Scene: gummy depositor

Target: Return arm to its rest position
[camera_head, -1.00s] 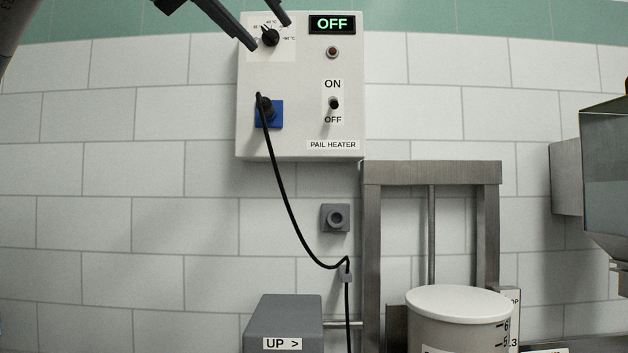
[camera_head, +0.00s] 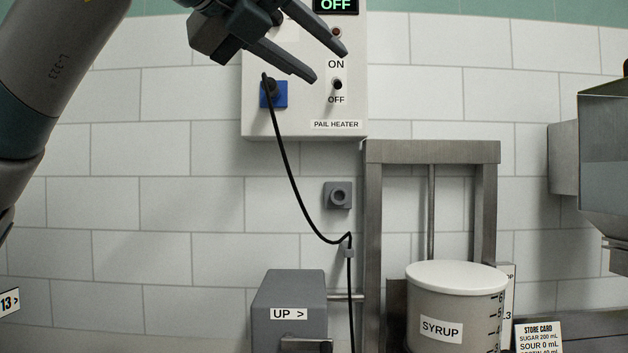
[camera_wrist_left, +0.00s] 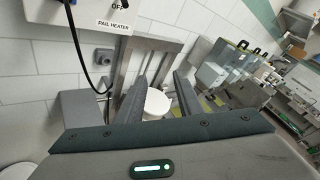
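My left gripper (camera_head: 328,64) reaches in from the upper left in the head view, in front of the pail heater box (camera_head: 305,108). Its two fingers are apart with nothing between them. In the left wrist view the fingers also stand apart, with the white-lidded pail (camera_wrist_left: 157,102) showing in the background between them. The heater display (camera_head: 336,5) reads OFF. The heater switch (camera_head: 338,85) is just below the fingertips in the picture; I cannot tell contact from this angle. The temperature dial is largely hidden behind my gripper. My right gripper is not in view.
A black cable (camera_head: 287,175) hangs from the blue socket (camera_head: 280,96). Below stand a metal frame (camera_head: 372,220), the syrup pail (camera_head: 450,310) and a grey box marked UP (camera_head: 288,292). A steel machine (camera_head: 605,150) is at the right. The left wall area is clear.

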